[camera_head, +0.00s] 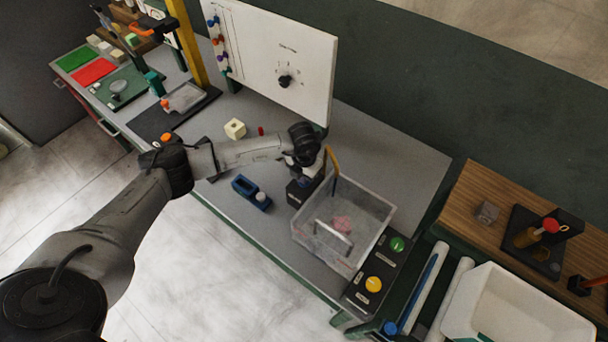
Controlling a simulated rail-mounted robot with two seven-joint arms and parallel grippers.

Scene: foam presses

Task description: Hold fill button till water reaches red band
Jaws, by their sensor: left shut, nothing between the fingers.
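A clear open-topped tank (375,208) stands on the grey bench, with a pink thing (342,222) and a pale bar showing in it. I cannot make out a water level; faint red marks show low on its near wall. Right of the tank is a black panel (352,297) with a green button (397,243) and a yellow button (373,284); their labels are too small to read. My left gripper (306,182) is shut and empty, pointing down at the tank's far left corner by a small black box, away from both buttons. My right gripper is not in view.
A blue holder (250,191) and a cream block (235,128) lie left of the tank. A white board (270,55) with a dial stands behind. A white bin (515,310) and a wooden bench (490,190) are at right. Grey bench right of the board is clear.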

